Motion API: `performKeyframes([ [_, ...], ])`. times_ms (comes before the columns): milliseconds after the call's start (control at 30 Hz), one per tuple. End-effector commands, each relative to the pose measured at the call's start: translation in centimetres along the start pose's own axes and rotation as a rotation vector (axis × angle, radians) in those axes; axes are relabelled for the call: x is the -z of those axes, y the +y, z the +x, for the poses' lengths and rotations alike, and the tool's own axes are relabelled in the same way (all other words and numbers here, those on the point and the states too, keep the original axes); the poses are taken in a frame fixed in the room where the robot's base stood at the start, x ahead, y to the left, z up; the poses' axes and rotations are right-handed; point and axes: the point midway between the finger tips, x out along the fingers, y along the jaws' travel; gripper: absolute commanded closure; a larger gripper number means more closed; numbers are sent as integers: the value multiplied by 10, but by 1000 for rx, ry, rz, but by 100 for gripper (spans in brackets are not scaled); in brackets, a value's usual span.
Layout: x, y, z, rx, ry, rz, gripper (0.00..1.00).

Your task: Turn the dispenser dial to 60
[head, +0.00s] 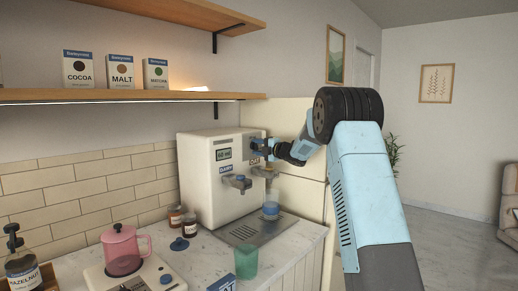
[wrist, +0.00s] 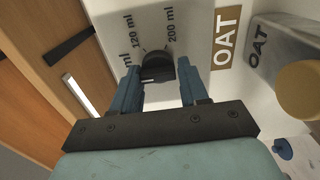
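The white dispenser (head: 207,185) stands on the counter at the back wall. A small display on its front appears to read 60 ml (head: 223,154). In the wrist view the black dial (wrist: 156,68) sits on its pale front, with "120 ml" and "200 ml" marks above it and a partly cut-off "ml" mark to the left. My gripper (wrist: 158,74) has its two blue fingers either side of the dial. I cannot tell whether they touch it. In the head view my gripper (head: 262,148) is at the dispenser's front, hiding the dial. The pointer's direction is unclear.
Below are spouts (head: 237,182) and a drip tray (head: 243,230); a cup (head: 271,208) stands under the right spout. A green cup (head: 246,262), pink pitcher (head: 122,250) and small jars (head: 176,218) stand on the counter. A wooden shelf (head: 130,96) hangs above left.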

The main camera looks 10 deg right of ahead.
Motion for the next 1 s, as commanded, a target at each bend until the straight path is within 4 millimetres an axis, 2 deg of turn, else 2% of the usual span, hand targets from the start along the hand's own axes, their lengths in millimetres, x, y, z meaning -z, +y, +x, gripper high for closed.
performKeyframes([
  [33,-2,-7,-1,9,-3,4,54],
  [233,-1,-4,-1,4,-2,3,35],
  [567,-1,-1,-4,1,-1,2,35],
  [767,-1,0,-32,1,-3,2,35],
  [1000,-1,-2,-79,2,-2,2,35],
])
